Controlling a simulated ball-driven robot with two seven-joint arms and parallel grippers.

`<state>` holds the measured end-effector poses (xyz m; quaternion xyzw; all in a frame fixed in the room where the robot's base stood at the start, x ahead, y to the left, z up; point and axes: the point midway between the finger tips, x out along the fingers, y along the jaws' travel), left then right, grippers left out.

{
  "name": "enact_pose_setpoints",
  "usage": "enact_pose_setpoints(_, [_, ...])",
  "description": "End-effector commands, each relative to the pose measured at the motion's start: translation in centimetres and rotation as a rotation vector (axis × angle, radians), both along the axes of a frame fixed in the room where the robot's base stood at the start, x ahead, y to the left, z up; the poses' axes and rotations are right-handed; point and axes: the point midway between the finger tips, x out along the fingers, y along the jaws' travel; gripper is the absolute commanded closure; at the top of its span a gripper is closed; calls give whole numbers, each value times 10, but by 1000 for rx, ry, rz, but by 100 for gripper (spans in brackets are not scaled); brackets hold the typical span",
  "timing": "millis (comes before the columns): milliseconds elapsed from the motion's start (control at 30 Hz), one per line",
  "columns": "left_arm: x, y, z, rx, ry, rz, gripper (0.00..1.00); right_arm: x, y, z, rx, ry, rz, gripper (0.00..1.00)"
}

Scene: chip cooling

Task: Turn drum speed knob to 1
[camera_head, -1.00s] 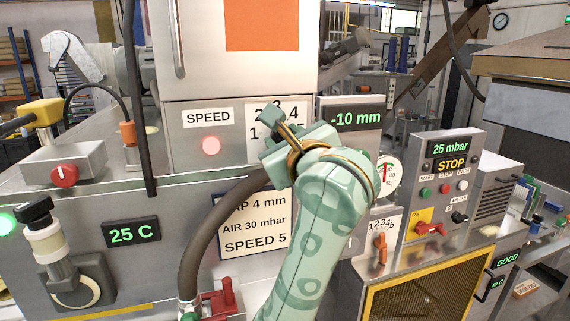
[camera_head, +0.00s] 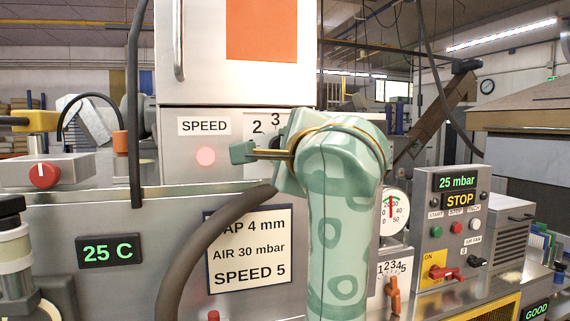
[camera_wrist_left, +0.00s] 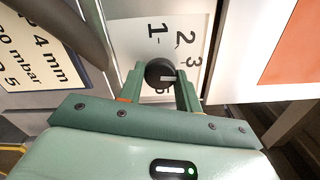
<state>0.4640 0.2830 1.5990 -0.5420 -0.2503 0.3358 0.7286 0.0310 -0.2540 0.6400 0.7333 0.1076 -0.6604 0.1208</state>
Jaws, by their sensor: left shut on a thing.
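The drum speed knob (camera_wrist_left: 158,73) is round and black with a white pointer mark. In the left wrist view it sits between both fingers of my left gripper (camera_wrist_left: 160,84), which is shut on it. The mark points right in that view, toward the right finger and past the 3. On the white dial plate (camera_wrist_left: 135,45), 1, 2 and 3 are readable; the rest is largely covered by the gripper. In the head view my left gripper (camera_head: 265,152) lies nearly level before the dial plate (camera_head: 256,122) and hides the knob.
A SPEED label (camera_head: 204,126) and a pink-red lamp (camera_head: 205,156) are left of the dial. A sign (camera_head: 249,250) reads SPEED 5. A dark hose (camera_head: 205,240) curves below my gripper. A control box (camera_head: 455,220) with STOP stands at the right.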

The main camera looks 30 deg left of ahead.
Motion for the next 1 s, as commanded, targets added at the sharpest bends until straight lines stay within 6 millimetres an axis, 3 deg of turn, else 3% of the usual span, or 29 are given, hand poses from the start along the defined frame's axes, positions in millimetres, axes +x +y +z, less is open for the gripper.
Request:
enact_pose_setpoints(200, [0, 0, -1, -51, -60, 0, 89, -1, 0, -10, 0, 3, 0, 64])
enact_pose_setpoints(767, [0, 0, 1, -72, -84, 0, 89, -2, 2, -12, 3, 3, -1, 64])
enact_pose_setpoints(800, [0, 0, 1, -72, -84, -1, 63, -2, 2, -12, 3, 3, -1, 64])
enact_pose_setpoints(867, [0, 0, 1, -72, -84, 0, 47, -2, 3, -12, 3, 3, -1, 64])
enact_pose_setpoints(1000, [0, 0, 1, -71, -84, 0, 44, -2, 3, -12, 3, 3, -1, 64])
